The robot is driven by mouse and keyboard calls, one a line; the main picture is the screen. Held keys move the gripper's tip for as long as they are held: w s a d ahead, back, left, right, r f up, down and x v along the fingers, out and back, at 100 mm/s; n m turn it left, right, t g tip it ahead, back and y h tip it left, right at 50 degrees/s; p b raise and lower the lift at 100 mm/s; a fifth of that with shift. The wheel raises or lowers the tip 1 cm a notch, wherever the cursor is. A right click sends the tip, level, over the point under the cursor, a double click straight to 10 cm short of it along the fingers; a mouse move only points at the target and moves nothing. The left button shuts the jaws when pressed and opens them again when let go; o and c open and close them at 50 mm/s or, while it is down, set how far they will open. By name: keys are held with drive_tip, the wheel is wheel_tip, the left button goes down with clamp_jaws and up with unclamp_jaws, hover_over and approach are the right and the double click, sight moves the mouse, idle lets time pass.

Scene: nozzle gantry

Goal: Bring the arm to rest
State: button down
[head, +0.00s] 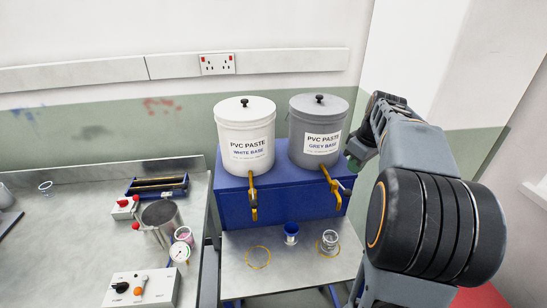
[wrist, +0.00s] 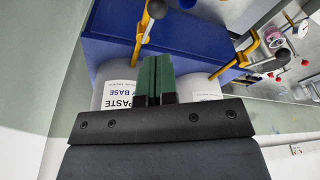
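My arm is raised at the right of the head view, bent beside the grey drum. My gripper (head: 353,164) is partly hidden behind my own arm there. In the wrist view, my gripper (wrist: 156,58) shows two green fingers close together, with nothing seen between them. The grey drum (head: 335,106), labelled PVC PASTE GREY BASE, stands just left of my gripper; whether they touch cannot be told. It also shows behind the fingers in the wrist view (wrist: 104,72).
A white drum (head: 228,113) stands beside the grey one on a blue stand (head: 235,200), with yellow taps in front. A bench (head: 70,245) at left holds a pot (head: 160,214) and control box (head: 140,289).

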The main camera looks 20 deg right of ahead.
drive_tip(key=shift+w+m, duration=0.1)
drive_tip(key=shift+m, duration=0.3)
drive_tip(key=f+m, duration=0.1)
drive_tip(key=s+f+m, duration=0.1)
drive_tip(key=m, duration=0.1)
drive_tip(key=shift+f, duration=0.4)
drive_tip(key=s+a+f+t, duration=0.1)
drive_tip(key=s+a, duration=0.4)
drive_tip(key=a, duration=0.5)
drive_tip(key=s+a+f+t, duration=0.1)
drive_tip(key=s+a+f, duration=0.1)
drive_tip(key=s+a, duration=0.4)
drive_tip(key=a, duration=0.5)
drive_tip(key=shift+s+m+t+h, duration=0.25)
drive_tip(key=shift+m+t+h, duration=0.05)
drive_tip(key=shift+t+h, duration=0.1)
drive_tip(key=shift+d, duration=0.15)
